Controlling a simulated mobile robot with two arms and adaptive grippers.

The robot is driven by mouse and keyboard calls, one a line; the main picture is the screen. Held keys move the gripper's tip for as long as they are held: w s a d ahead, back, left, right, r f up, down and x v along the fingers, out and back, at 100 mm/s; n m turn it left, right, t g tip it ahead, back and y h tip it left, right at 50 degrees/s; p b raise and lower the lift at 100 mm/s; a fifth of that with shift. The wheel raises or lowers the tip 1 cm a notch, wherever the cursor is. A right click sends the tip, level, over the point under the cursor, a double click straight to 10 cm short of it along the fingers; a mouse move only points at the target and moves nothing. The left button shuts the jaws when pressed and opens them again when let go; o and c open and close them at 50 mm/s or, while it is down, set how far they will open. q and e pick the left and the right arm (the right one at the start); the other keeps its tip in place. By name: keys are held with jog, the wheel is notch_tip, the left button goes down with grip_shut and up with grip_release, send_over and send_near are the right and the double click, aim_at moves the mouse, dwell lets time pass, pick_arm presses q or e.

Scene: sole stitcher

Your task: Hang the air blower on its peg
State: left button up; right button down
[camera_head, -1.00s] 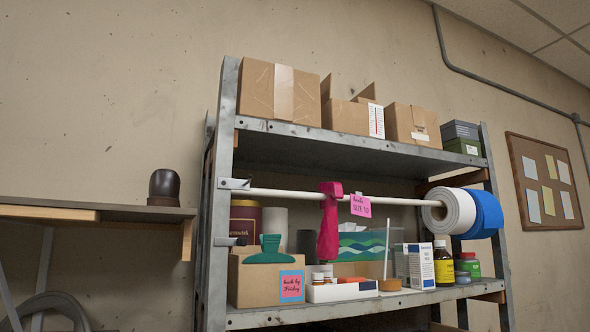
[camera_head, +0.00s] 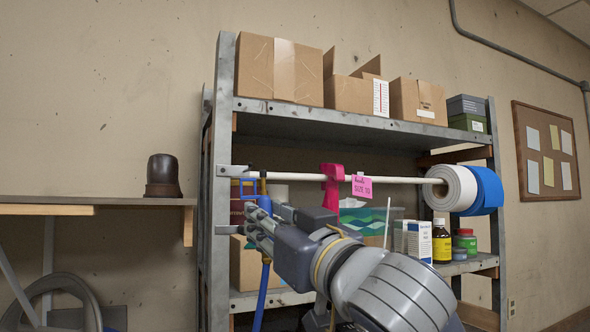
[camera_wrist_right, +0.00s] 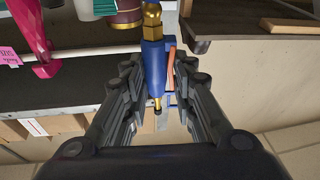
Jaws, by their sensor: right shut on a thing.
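The air blower (camera_head: 245,187) is blue with brass fittings and a blue hose (camera_head: 262,295) hanging below it. My right gripper (camera_head: 262,228) is shut on it in front of the shelf's left upright. In the right wrist view the blower (camera_wrist_right: 153,62) stands between the fingers, its brass end at the top. A short metal peg (camera_head: 227,229) sticks out from the upright, just left of my gripper. My left gripper is not in view.
A white rail (camera_head: 402,180) carries a pink tool (camera_head: 332,185), a pink tag (camera_head: 362,187) and white and blue rolls (camera_head: 455,188). Boxes and bottles fill the shelves. A side shelf (camera_head: 120,200) holds a dark object (camera_head: 163,177). Wall space at left is free.

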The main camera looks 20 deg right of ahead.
jog(key=s+d+r+h, duration=0.2)
jog(key=s+d+r, duration=0.1)
jog(key=r, duration=0.3)
jog(key=w+f+p, duration=0.1)
jog(key=w+p, duration=0.1)
jog(key=w, duration=0.6)
jog(key=shift+w+a+f+m, duration=0.2)
jog(key=shift+w+m, duration=0.1)
jog(key=shift+m, duration=0.1)
jog(key=shift+w+a+h, duration=0.1)
jog(key=shift+w+h, duration=0.05)
jog(key=shift+h, duration=0.15)
jog(key=shift+w+a+f+m+h+b, duration=0.1)
jog(key=shift+w+a+m+h+b, duration=0.1)
jog(key=shift+w+m, duration=0.2)
jog(key=shift+w+a+m+h+b, duration=0.1)
jog(key=shift+w+m+b, duration=0.1)
jog(key=shift+w+m, duration=0.2)
jog(key=shift+s, duration=0.1)
dwell(0.9)
jog(key=shift+f+x, duration=0.2)
jog(key=shift+x, duration=0.85)
jog(key=shift+w+f, duration=0.1)
jog(key=shift+w, duration=0.45)
dwell(0.9)
jog(key=shift+f+b, duration=0.35)
jog(key=shift+f, duration=0.05)
dwell(0.6)
